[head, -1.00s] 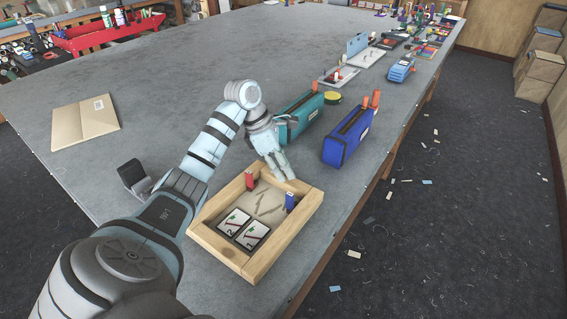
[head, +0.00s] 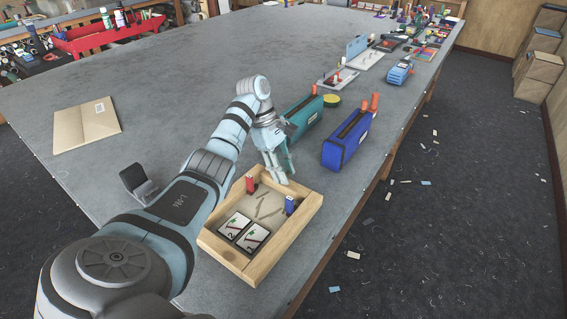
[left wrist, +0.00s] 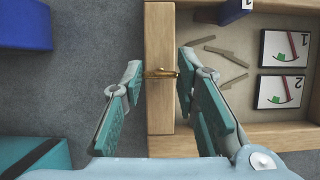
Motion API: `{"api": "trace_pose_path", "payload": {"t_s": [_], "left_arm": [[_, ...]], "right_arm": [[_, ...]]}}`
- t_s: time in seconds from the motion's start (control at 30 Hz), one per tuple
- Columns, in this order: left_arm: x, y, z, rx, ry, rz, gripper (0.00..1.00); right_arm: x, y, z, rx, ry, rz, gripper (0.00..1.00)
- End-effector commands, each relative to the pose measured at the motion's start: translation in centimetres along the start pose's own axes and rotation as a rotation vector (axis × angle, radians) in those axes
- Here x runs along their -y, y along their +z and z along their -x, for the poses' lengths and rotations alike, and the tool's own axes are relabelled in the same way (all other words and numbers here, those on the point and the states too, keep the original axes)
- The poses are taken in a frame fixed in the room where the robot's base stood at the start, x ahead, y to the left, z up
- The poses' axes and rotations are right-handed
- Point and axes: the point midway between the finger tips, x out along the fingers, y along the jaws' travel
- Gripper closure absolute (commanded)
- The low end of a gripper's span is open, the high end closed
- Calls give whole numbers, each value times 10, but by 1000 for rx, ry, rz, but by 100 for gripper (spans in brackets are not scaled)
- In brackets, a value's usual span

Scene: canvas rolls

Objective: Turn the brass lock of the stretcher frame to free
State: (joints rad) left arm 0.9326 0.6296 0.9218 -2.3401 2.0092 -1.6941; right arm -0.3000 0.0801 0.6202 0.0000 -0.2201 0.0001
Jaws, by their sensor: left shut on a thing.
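The stretcher frame is a pale wooden rectangle (head: 287,234) lying on the bench in front of me. The brass lock (left wrist: 163,73) is a small gold bar lying across one rail of it in the left wrist view. My left gripper (head: 284,178) reaches down to the frame's far rail. In the left wrist view its teal-padded fingers (left wrist: 160,68) stand on either side of the lock and the rail, shut on the lock. Contact at the tips is hard to see. The lock is hidden in the head view. My right gripper is out of view.
Inside the frame are numbered cards (head: 233,226), thin wooden strips (head: 270,205), a red clip (head: 251,186) and a blue clip (head: 291,205). A teal pouch (head: 304,116) and blue pouch (head: 346,140) stand beyond it.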

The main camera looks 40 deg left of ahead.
Motion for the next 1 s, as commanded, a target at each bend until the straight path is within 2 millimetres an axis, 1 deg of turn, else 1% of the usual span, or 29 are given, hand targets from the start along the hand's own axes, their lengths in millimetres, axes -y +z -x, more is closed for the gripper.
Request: {"api": "trace_pose_path", "payload": {"t_s": [0.4, 0.43, 0.53, 0.87, 1.0], "left_arm": [[0, 0, 0, -1, -2, -8, 100], [0, 0, 0, -1, -2, -7, 67], [0, 0, 0, -1, -2, -7, 52], [0, 0, 0, -1, 2, 2, 52], [1, -2, -2, -4, 39, 89, 52]], "right_arm": [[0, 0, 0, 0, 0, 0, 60], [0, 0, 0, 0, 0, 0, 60], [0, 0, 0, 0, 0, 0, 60], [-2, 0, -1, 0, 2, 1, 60], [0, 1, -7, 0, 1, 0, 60]]}}
